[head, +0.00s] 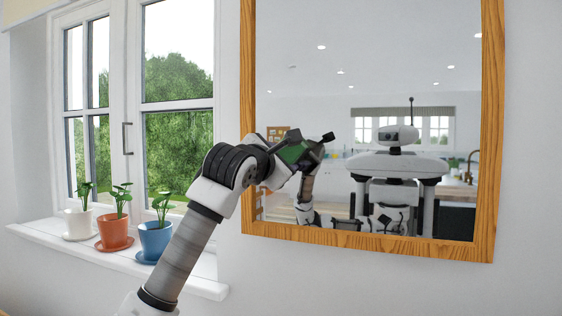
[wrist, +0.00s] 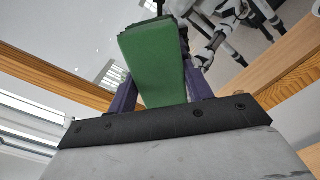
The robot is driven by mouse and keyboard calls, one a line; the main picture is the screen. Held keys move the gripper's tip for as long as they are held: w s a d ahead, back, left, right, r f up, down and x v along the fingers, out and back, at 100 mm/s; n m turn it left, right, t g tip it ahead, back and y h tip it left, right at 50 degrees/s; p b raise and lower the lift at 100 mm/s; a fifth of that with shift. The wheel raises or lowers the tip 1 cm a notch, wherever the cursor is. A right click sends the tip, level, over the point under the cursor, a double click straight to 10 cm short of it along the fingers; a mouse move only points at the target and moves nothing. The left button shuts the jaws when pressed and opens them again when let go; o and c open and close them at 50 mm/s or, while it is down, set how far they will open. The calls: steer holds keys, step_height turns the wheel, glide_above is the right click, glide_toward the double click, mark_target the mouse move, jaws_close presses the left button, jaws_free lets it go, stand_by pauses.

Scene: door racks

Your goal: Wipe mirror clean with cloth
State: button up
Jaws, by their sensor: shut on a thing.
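The mirror (head: 390,55) hangs on the white wall in a wooden frame. Its glass looks clear in the head view, with no distinct dirt that I can make out. My gripper (wrist: 157,88) is shut on a green cloth (wrist: 155,65), which sticks out beyond the two purple fingers. In the head view the cloth (head: 293,153) is in front of the mirror's lower left part, partly hidden by my wrist. I cannot tell whether it touches the glass. The wooden frame (wrist: 285,65) also shows in the wrist view.
A window with a handle (head: 126,138) is left of the mirror. On its white sill (head: 200,282) stand three potted plants: white (head: 78,222), orange (head: 114,230) and blue (head: 155,238). The mirror reflects me and a kitchen. The wall below the mirror is bare.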

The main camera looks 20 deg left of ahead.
steer(key=shift+d+f+b, duration=0.1)
steer(key=shift+d+b, duration=0.6)
steer(key=shift+d, duration=0.2)
steer(key=shift+s+d+b, duration=0.15)
steer(key=shift+d+b, duration=2)
steer(key=shift+d, duration=2.35)
steer(key=shift+s, duration=0.1)
steer(key=b, duration=0.3)
glide_toward(332, 159)
steer(key=shift+w, duration=0.35)
steer(key=shift+s, duration=0.1)
steer(key=s+b, duration=0.1)
steer(key=s, duration=0.1)
steer(key=shift+s, duration=0.4)
